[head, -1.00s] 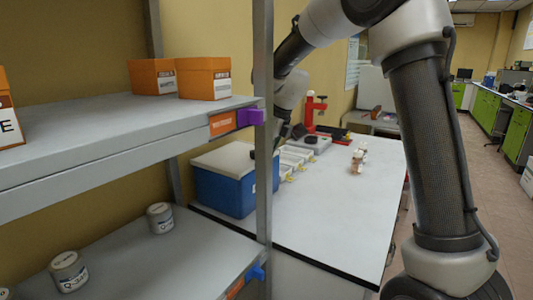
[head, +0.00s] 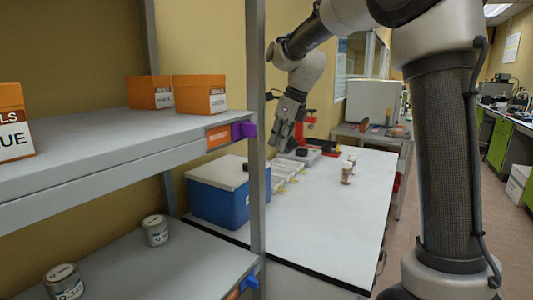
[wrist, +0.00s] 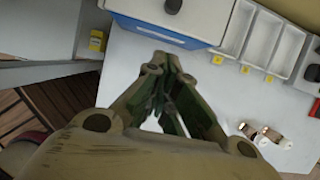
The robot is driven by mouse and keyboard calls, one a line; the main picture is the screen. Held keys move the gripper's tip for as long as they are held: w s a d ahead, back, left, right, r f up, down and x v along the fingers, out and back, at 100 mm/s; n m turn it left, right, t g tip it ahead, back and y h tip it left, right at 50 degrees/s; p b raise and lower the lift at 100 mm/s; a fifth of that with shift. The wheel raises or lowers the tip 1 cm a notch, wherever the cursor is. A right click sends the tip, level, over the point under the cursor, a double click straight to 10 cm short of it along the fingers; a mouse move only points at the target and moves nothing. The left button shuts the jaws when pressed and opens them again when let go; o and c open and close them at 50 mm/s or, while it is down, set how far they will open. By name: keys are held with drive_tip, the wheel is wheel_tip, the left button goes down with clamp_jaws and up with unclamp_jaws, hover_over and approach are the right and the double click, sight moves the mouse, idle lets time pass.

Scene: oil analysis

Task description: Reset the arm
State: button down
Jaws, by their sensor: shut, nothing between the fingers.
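My arm rises at the right of the head view and bends over toward the white-topped bench (head: 320,225). My gripper (head: 282,140) hangs above the far left part of the bench, partly in front of the red stand. In the wrist view my gripper (wrist: 166,98) points down over the bench with its fingers together. Nothing shows between them.
A blue box (head: 215,200) with a white lid stands on the bench beside white trays (head: 285,172). A grey shelf (head: 110,140) with orange boxes (head: 198,95) and cans (head: 155,230) is at left.

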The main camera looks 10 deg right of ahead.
drive_tip(key=s+d+f+n+h, duration=0.1)
drive_tip(key=s+d+n, duration=0.3)
drive_tip(key=s+n, duration=0.5)
drive_tip(key=s+d+f+n+h, duration=0.1)
drive_tip(key=s+d+n, duration=0.3)
drive_tip(key=s+n, duration=0.5)
drive_tip(key=s+d+f+n+t+h, duration=0.1)
drive_tip(key=s+d+n, duration=0.4)
drive_tip(key=s, duration=1)
drive_tip(key=f+n, duration=0.1)
drive_tip(key=n, duration=0.2)
drive_tip(key=shift+s+n, duration=0.3)
drive_tip(key=shift+n, duration=0.1)
drive_tip(key=shift+d, duration=0.1)
